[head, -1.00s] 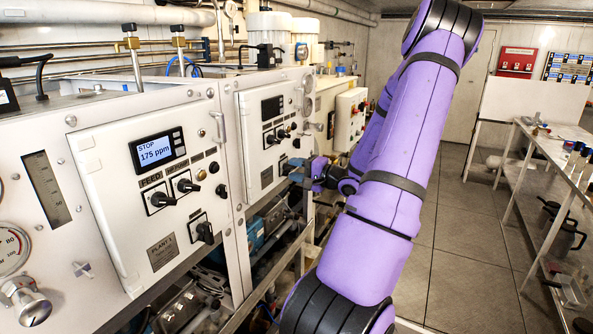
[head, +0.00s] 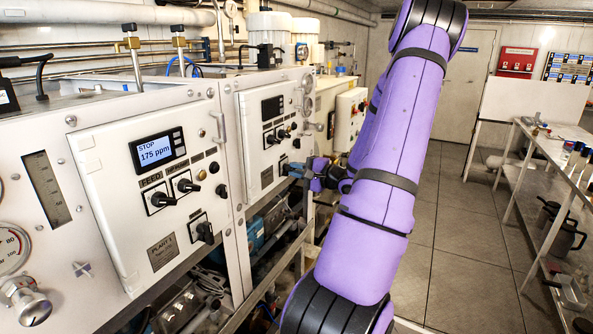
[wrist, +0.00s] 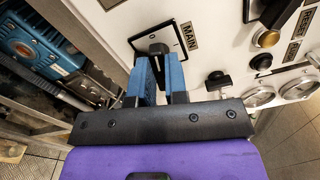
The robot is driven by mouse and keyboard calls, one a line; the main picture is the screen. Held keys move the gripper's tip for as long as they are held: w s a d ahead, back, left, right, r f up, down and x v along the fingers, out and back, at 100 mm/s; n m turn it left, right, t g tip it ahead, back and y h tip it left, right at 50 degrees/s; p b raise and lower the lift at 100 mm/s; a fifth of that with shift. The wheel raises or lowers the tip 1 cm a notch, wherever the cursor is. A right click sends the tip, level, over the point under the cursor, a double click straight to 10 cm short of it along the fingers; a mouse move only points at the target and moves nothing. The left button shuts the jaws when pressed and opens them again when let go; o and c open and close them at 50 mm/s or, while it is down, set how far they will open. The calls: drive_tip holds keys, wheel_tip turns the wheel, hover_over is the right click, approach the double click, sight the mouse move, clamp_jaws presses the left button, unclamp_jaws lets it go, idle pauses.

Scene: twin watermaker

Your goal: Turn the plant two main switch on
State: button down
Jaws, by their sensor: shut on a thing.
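The plant two main switch (wrist: 156,47) is a black rotary knob on a square plate beside the MAIN label (wrist: 189,38) in the wrist view. My gripper (wrist: 161,64) has its blue fingers on either side of the knob and is shut on it. In the head view my gripper (head: 288,166) is at the lower right of the plant two panel (head: 258,158), where it hides the switch. The plant two display (head: 272,106) is dark. The fingers partly cover the knob, so I cannot tell its exact setting.
The plant one panel (head: 140,205) is nearer, its display (head: 157,149) reading STOP 175 ppm. Other black knobs (wrist: 218,82) and gauges (wrist: 260,95) lie right of the switch in the wrist view. A blue pump (wrist: 30,45) is at left. The floor (head: 450,235) is clear before a shelf.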

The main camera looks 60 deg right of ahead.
drive_tip(key=shift+m, duration=7.6)
drive_tip(key=c, duration=1.1)
unclamp_jaws()
drive_tip(key=shift+c, duration=0.2)
